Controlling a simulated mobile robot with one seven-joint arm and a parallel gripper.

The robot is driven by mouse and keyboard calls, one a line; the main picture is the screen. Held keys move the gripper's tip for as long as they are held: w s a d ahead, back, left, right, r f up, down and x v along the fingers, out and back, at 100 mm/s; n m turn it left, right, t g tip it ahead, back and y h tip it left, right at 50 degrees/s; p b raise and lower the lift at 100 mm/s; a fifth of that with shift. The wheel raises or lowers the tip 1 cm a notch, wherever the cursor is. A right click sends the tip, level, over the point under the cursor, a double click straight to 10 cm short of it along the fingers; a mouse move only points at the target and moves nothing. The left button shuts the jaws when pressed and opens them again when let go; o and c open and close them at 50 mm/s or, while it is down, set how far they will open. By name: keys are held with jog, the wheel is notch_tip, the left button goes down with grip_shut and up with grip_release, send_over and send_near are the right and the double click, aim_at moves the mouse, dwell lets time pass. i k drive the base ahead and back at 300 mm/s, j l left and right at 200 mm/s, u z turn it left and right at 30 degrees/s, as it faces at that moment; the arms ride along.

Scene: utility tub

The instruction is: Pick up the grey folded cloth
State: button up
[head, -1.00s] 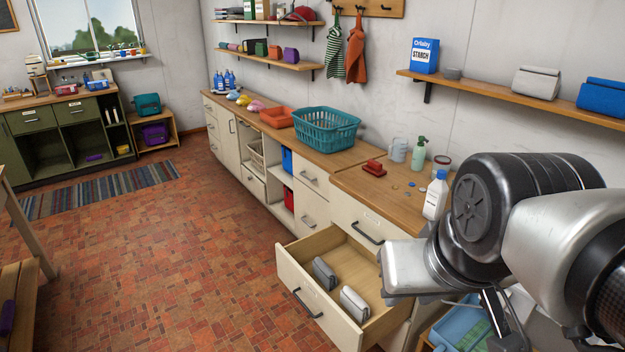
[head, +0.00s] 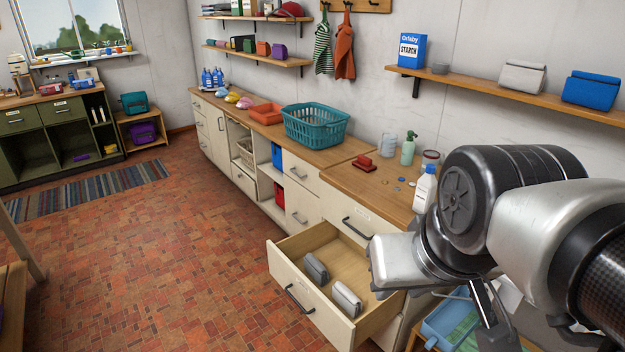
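A dark grey folded cloth (head: 315,269) lies in the open drawer (head: 290,292), near its front panel. A lighter grey folded cloth (head: 346,299) lies beside it, to the right and nearer to me. The two are apart. My arm covers the right of the head view. A dark, angular part under the wrist looks like part of my gripper (head: 488,308). It is right of the drawer, away from both cloths. Its fingertips do not show clearly, so I cannot tell whether it is open or shut.
The wooden counter holds a teal basket (head: 317,126), an orange tray (head: 266,113), a red brush-like item (head: 363,162) and a white bottle (head: 425,188). The wall shelf bears a pale grey folded item (head: 522,77) and a blue one (head: 590,90). The tiled floor left of the drawer is clear.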

aim_at(318, 271)
jog(key=z, duration=0.55)
jog(key=i+j+z, duration=0.15)
jog(key=j+z, duration=0.15)
jog(key=i+j+z, duration=0.1)
jog(key=j+z, duration=0.55)
jog(key=i+j+z, duration=0.15)
jog(key=j, duration=0.45)
jog(key=j+z, duration=0.15)
jog(key=j, duration=2.1)
jog(key=i+z, duration=0.05)
